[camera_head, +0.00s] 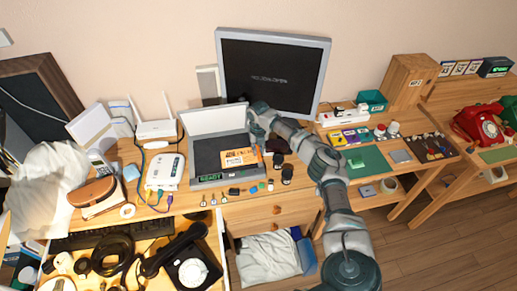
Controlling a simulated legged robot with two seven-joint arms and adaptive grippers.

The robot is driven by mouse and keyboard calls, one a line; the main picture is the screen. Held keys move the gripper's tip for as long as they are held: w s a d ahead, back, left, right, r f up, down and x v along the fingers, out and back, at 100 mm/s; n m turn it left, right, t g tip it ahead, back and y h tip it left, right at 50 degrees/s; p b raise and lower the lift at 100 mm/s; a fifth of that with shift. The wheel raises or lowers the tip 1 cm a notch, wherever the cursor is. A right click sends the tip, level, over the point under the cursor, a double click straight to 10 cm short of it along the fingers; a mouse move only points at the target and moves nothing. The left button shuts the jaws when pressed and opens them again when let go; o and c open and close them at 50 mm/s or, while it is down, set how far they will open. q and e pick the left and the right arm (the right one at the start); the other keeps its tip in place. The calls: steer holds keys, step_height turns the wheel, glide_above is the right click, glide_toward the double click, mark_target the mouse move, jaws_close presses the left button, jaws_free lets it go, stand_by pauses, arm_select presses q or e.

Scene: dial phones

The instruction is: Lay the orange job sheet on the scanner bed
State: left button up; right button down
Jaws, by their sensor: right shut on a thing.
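The orange job sheet (238,158) is over the right part of the scanner's dark bed (207,152), with its right end at my right gripper (261,149). My right gripper is shut on the sheet's right end; its fingertips are small and partly hidden by my own wrist. I cannot tell whether the sheet touches the bed or is just above it. The scanner lid (214,121) stands open at the back, and a green READY display (210,178) shows on the scanner's front. My left gripper is not in view.
A monitor (272,72) stands behind the scanner. A white router box (165,171) with cables is to its left. Small dark items (287,174) lie to its right, and several small parts lie in front. An open drawer (215,238) holds a black phone and cables.

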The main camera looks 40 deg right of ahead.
steer(key=c, duration=1.3)
jaws_free()
steer(key=shift+d, duration=0.1)
steer(key=shift+c, duration=0.2)
steer(key=o, duration=0.3)
steer(key=shift+d, duration=0.15)
steer(key=shift+s+d, duration=0.1)
steer(key=shift+d, duration=0.1)
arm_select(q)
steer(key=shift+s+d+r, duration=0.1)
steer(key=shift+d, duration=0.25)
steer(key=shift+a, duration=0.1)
arm_select(e)
steer(key=shift+a, duration=0.15)
steer(key=shift+r, duration=0.15)
steer(key=shift+r, duration=0.25)
step_height(320, 180, up, 11)
steer(key=shift+a+r, duration=0.1)
steer(key=shift+a, duration=0.05)
